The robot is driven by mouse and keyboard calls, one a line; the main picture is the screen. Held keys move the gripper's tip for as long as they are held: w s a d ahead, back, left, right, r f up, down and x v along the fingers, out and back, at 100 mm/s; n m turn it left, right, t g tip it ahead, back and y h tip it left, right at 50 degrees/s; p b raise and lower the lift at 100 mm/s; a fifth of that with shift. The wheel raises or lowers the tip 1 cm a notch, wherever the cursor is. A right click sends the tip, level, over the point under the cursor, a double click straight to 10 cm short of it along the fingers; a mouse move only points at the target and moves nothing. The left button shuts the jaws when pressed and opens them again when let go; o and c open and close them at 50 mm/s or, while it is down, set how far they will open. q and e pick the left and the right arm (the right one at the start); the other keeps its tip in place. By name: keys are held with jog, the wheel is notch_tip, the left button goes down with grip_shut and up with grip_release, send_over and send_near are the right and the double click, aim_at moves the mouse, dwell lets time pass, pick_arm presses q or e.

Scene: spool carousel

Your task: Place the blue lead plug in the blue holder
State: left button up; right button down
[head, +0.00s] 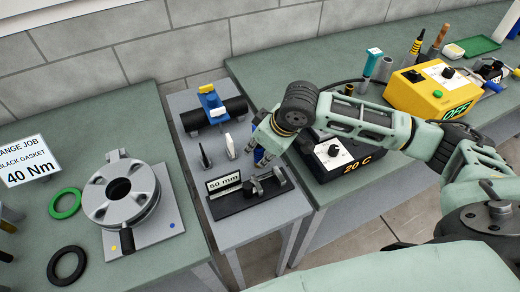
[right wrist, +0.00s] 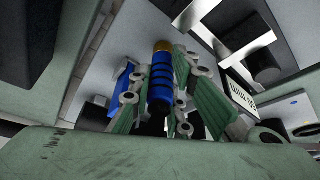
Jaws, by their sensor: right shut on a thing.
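The blue lead plug (right wrist: 161,88), with black bands and a brass-coloured tip, is between the fingers of my right gripper (right wrist: 161,72) in the right wrist view. The gripper is shut on it. In the head view the gripper (head: 262,146) is above the small grey table, and a bit of the plug (head: 262,157) shows blue under the fingers. A blue block (head: 210,102) with a yellow top sits on a black cylinder behind it. I cannot tell which blue part is the holder. My left gripper is not in view.
A black fixture (head: 240,204) with a "50 mm" sign stands at the small table's front. A black box (head: 322,172) reading "20 C" is close right of the gripper. A yellow box (head: 424,92) stands farther right. A round grey flange (head: 122,196) is on the left table.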

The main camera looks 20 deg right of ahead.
jog(key=shift+f, duration=0.1)
jog(key=c, duration=1.6)
grip_release()
jog(key=shift+c, duration=0.2)
